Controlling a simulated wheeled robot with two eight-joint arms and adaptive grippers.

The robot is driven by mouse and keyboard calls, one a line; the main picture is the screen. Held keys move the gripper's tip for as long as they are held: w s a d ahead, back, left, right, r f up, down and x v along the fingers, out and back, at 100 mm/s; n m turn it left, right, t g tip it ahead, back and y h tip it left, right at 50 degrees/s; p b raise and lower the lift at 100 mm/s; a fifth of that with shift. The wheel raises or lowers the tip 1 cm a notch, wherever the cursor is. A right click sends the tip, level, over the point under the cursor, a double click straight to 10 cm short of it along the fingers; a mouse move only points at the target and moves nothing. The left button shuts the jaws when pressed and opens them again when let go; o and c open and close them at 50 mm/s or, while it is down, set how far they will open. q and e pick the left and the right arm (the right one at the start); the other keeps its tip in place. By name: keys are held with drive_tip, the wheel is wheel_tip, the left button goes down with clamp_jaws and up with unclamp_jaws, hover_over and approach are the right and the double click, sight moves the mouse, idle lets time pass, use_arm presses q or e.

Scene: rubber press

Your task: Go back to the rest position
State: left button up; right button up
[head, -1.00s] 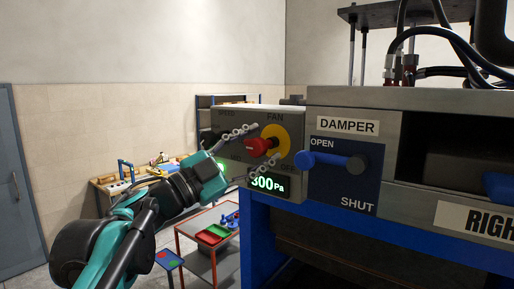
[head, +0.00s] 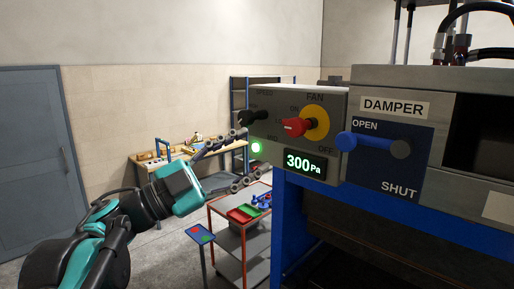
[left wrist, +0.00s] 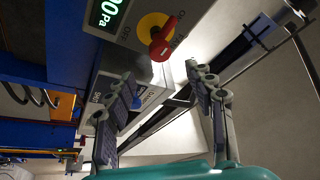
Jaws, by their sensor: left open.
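My left gripper (head: 243,158) is open and empty in the head view, left of the press's control box and apart from it. Its two fingers also show spread apart in the left wrist view (left wrist: 165,90). The red fan knob (head: 294,126) sits on a yellow disc (head: 317,124) on the control box; the knob also shows in the left wrist view (left wrist: 163,40). A display (head: 304,163) reads 300 Pa, and a green light (head: 256,147) glows beside it. The blue damper handle (head: 368,143) lies level near the word OPEN. My right gripper is not in view.
The press (head: 450,75) fills the right side. A red-framed cart (head: 217,237) with red and green trays stands below my left gripper. A small panel (head: 200,234) on a post stands left of it. A workbench (head: 150,166) is behind, and a grey door (head: 30,150) is far left.

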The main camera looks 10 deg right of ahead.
use_arm(q)
drive_tip(key=w+a+f+n+t+y+b, duration=0.3)
drive_tip(key=a+f+n+t+y+b, duration=0.15)
drive_tip(key=f+t+b, duration=0.2)
drive_tip(key=w+a+f+n+t+y+b, duration=0.35)
drive_tip(key=a+f+n+t+b, duration=0.2)
drive_tip(key=f, duration=0.25)
drive_tip(key=a+f+n+g+y+b, duration=0.1)
drive_tip(key=a+f+n+y+b, duration=0.45)
drive_tip(key=f, duration=0.65)
drive_tip(key=a+f+n+g+y+b, duration=0.1)
drive_tip(key=a+f+n+y+b, duration=0.45)
drive_tip(key=f, duration=0.75)
drive_tip(key=s+f+n+g+b, duration=0.1)
drive_tip(key=s+f+g+b, duration=0.2)
drive_tip(key=f, duration=1.2)
drive_tip(key=s+a+f+g+y+b, duration=0.1)
drive_tip(key=s+f+g+b, duration=0.3)
drive_tip(key=s+f, duration=0.5)
drive_tip(key=s+f+n+g+b, duration=0.1)
drive_tip(key=s+f+g+b, duration=0.2)
drive_tip(key=f, duration=1.8)
drive_tip(key=s+b, duration=0.3)
drive_tip(key=s, duration=0.1)
drive_tip(key=shift+a+f+n+g, duration=0.15)
drive_tip(key=shift+f+n+g, duration=0.05)
drive_tip(key=shift+n+g, duration=0.1)
drive_tip(key=shift+s, duration=0.1)
